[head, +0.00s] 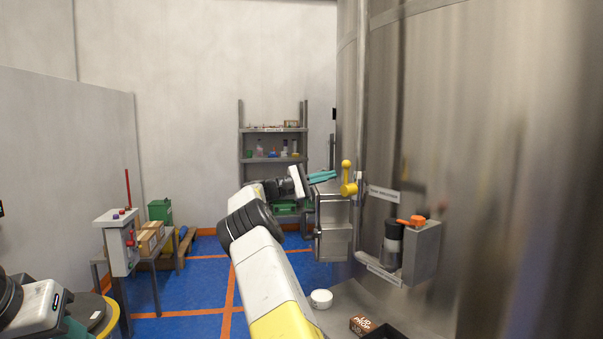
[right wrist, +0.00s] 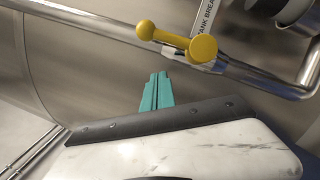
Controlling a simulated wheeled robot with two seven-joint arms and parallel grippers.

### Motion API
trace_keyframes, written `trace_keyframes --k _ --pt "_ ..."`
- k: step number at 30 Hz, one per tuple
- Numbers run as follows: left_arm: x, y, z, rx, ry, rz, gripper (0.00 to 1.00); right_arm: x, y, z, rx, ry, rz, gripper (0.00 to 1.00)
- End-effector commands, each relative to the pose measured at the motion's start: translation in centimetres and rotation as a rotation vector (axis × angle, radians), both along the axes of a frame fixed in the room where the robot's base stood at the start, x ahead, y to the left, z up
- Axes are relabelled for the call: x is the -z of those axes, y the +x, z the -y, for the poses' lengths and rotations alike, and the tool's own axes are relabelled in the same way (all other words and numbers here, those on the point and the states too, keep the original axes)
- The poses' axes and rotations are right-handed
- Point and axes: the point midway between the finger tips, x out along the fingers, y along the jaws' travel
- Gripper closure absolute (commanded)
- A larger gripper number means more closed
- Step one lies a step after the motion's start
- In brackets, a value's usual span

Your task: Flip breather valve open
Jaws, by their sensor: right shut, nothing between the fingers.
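The yellow breather valve handle (head: 347,181) sits on a thin pipe along the steel tank. In the head view its lever with a ball end stands upright from a round hub. In the right wrist view the yellow handle (right wrist: 178,40) lies across the pipe beside a partly hidden label reading "TANK BREA". My right gripper (head: 322,176) is shut and empty, just left of the handle in the head view. Its teal fingertips (right wrist: 157,80) point toward the handle with a visible gap. My left gripper (head: 70,328) shows only partly at the lower left edge; its fingers cannot be made out.
A grey box with an orange-topped fitting (head: 411,220) is on the tank to the right. Metal boxes (head: 334,240) hang below the valve. A white round container (head: 321,298) and a brown box (head: 362,325) lie in front. Shelves (head: 273,145) stand behind.

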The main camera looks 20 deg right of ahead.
Motion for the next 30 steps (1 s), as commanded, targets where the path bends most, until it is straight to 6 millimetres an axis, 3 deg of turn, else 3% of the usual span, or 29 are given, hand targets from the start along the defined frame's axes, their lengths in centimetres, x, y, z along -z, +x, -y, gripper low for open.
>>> trace_keyframes --k 15,21,30 --pt "0.0 0.0 0.0 0.000 0.000 0.000 0.64 1.6 1.3 -8.2 -0.006 0.000 -0.001 1.00" --pt "0.0 0.0 0.0 0.000 0.000 0.000 0.64 1.8 1.4 -9.3 -0.005 0.000 0.000 1.00" --pt "0.0 0.0 0.0 0.000 0.000 0.000 0.64 1.8 1.4 -9.4 -0.004 0.000 -0.001 1.00"
